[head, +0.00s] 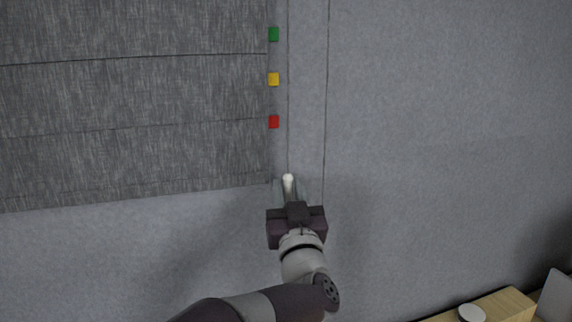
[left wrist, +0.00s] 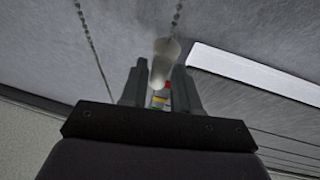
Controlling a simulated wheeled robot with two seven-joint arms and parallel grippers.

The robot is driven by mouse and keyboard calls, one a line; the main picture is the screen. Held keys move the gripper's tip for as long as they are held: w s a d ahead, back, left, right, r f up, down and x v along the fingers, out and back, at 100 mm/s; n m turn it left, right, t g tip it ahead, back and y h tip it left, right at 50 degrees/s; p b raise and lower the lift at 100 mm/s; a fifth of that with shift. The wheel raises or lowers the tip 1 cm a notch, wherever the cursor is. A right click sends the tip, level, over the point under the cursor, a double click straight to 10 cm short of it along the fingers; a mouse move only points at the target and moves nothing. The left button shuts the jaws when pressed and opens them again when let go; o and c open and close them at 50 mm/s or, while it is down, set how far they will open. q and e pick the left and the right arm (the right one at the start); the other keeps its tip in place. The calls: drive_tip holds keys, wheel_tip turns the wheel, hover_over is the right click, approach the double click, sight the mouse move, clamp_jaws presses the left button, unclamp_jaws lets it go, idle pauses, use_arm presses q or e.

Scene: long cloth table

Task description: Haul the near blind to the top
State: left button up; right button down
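The blind (head: 130,100) is a dark grey slatted sheet on the wall at the upper left of the head view. Its lower edge hangs above my left gripper's height; it also shows at the right of the left wrist view (left wrist: 260,105). A thin cord (head: 288,90) runs down beside it to a white pull (head: 288,181). My left gripper (head: 289,191) is around this pull, with its fingers close on both sides. The left wrist view shows the pull (left wrist: 165,60) between the fingers, under a beaded chain. My right gripper is not in view.
Green (head: 274,34), yellow (head: 274,79) and red (head: 274,122) markers line the blind's right edge. A second cord (head: 326,90) hangs just right of the first. A wooden surface (head: 505,304) with a white round item (head: 472,313) is at the lower right. The wall around is bare.

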sight(289, 190)
use_arm(q)
drive_tip(key=p+x, duration=0.1)
drive_tip(key=x, duration=0.2)
drive_tip(key=shift+w, duration=0.3)
drive_tip(key=shift+s, duration=0.1)
drive_tip(key=shift+c, duration=0.4)
clamp_jaws()
wheel_tip(289, 190, down, 41)
drive_tip(key=b, duration=3.3)
drive_tip(key=shift+f+b, duration=0.2)
drive_tip(key=shift+b, duration=0.2)
drive_tip(key=shift+o, duration=0.4)
unclamp_jaws()
drive_tip(key=shift+r, duration=0.15)
